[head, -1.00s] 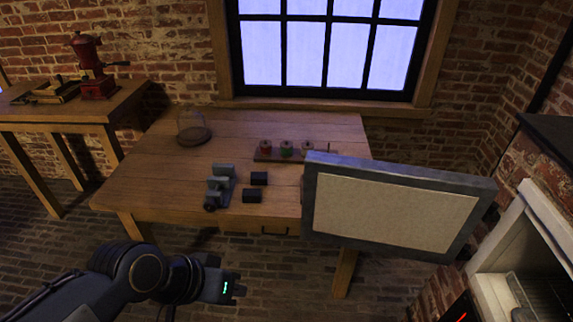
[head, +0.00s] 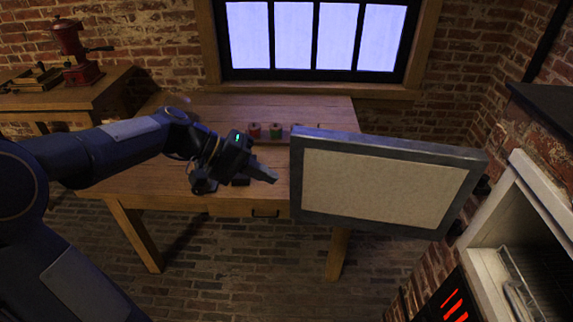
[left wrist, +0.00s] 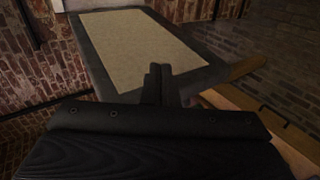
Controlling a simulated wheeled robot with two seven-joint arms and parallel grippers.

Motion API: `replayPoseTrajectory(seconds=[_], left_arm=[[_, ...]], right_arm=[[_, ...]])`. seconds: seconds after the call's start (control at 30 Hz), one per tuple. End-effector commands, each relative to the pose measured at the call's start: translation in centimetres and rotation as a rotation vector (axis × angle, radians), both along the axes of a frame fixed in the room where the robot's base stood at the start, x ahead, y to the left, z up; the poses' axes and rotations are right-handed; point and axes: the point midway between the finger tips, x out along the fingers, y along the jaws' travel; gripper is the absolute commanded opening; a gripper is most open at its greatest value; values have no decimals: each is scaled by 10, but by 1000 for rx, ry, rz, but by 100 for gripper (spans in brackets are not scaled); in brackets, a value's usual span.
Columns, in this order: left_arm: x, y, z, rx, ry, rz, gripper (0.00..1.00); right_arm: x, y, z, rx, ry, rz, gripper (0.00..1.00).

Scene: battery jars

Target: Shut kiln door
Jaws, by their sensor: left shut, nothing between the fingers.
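The kiln door (head: 385,188) is a thick grey-framed slab with a beige inner panel. It stands open, swung out to the left of the kiln (head: 487,262), whose pale-edged opening shows at the right. My left gripper (head: 273,176) is shut and empty, just left of the door's free edge in the head view. In the left wrist view my shut fingers (left wrist: 158,74) overlap the near edge of the door (left wrist: 140,40). I cannot tell whether they touch it. My right gripper is not in view.
A wooden table (head: 140,190) stands behind the door, with several coloured spools (head: 276,131) on it. A side table with a red grinder (head: 75,55) is at far left. Red glowing slots (head: 453,303) show below the kiln opening. The brick floor in front is clear.

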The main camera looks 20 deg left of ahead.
Motion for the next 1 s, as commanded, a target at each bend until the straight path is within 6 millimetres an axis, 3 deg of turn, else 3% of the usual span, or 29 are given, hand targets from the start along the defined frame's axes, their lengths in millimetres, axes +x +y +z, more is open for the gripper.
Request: replayPoseTrajectory(seconds=[0.03, 0.2, 0.33, 0.5, 0.67, 1.0], left_arm=[[24, 10, -16, -84, 1, 12, 0], [85, 43, -36, -336, -55, 61, 0], [113, 70, -49, -472, -108, 105, 0], [128, 88, -55, -551, -147, 137, 0], [135, 78, -53, -560, -151, 137, 0], [164, 14, -52, -558, -147, 134, 0]], right_arm=[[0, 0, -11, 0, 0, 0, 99], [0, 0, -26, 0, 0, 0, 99], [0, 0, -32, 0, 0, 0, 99], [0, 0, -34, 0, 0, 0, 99], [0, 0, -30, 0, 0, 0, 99], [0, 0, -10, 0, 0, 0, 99]])
